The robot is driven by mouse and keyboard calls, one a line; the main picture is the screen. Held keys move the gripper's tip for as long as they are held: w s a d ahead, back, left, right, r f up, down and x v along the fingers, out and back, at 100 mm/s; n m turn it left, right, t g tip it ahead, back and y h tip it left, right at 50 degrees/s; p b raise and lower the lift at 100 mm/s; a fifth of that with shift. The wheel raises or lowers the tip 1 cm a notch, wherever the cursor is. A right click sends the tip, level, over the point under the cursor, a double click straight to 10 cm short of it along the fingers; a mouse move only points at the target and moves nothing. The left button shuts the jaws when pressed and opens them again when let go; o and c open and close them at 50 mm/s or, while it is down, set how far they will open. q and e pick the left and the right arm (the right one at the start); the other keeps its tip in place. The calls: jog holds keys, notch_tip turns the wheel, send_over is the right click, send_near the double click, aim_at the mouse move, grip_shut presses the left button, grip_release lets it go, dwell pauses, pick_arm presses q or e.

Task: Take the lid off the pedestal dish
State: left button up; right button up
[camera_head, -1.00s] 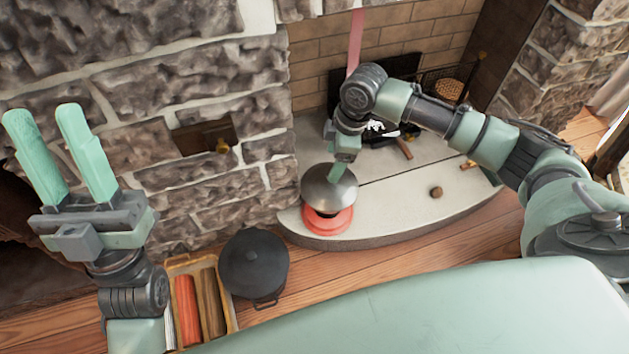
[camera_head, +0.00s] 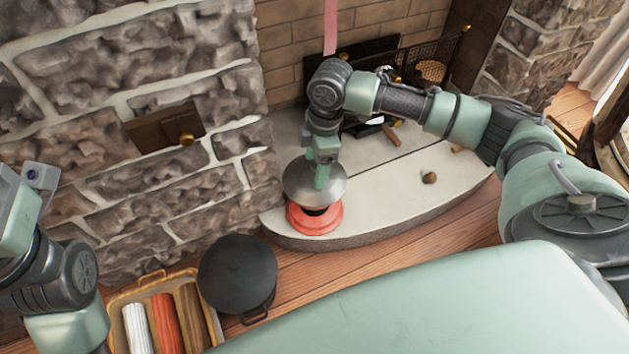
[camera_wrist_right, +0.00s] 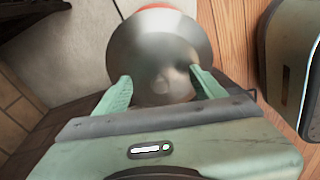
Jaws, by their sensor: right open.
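The lid (camera_head: 299,186) is a shiny silver dome on top of the red pedestal dish (camera_head: 315,222), at the left end of the pale hearth slab. My right gripper (camera_head: 322,180) points down at the lid from above. In the right wrist view, the open fingers of this gripper (camera_wrist_right: 160,82) are on either side of the lid's small knob (camera_wrist_right: 161,87), with the lid (camera_wrist_right: 160,40) filling the space beyond them. Whether a finger touches the lid I cannot tell. My left gripper (camera_head: 22,200) is cut off at the left edge, its fingers out of frame.
A black lidded pot (camera_head: 238,272) stands on the wooden floor, next to a tray (camera_head: 213,318) of rolled items. The stone wall (camera_head: 170,70) rises left of the dish. A small brown object (camera_head: 429,177) lies on the hearth (camera_head: 385,205), whose right part is mostly clear.

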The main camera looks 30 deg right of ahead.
jog(key=shift+f, duration=0.1)
grip_shut()
jog(key=shift+s, duration=0.1)
